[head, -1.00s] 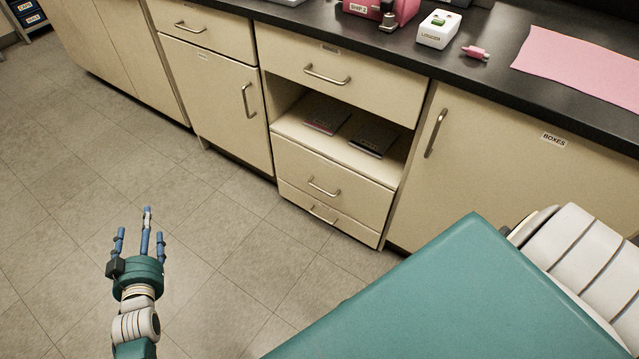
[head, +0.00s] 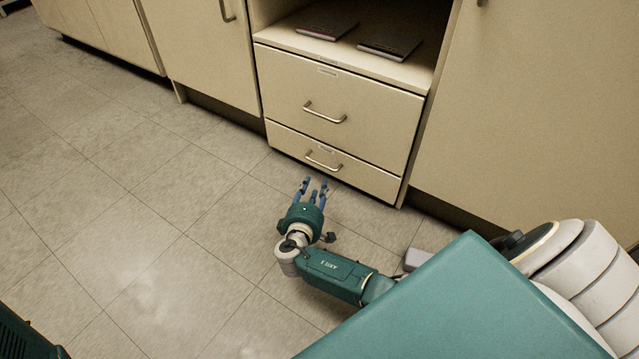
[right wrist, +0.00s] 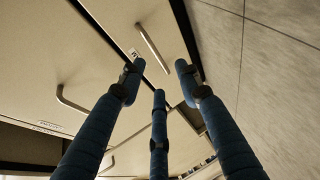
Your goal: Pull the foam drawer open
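A cream cabinet holds two closed drawers, an upper one (head: 345,88) and a shallow bottom one (head: 290,143), each with a metal bar handle. Their small labels are too blurred to read, so I cannot tell which is the foam drawer. My right gripper (head: 314,185) is low over the floor in front of the bottom drawer, with blue fingers pointing at it. In the right wrist view, the spread, empty fingers (right wrist: 160,82) are just short of the bottom handle (right wrist: 152,48); the upper handle (right wrist: 72,100) is farther left. My left gripper is out of view.
Above the drawers is an open shelf (head: 350,58) with two thin books. Cabinet doors stand on both sides. The tiled floor (head: 150,230) left of my right arm is clear.

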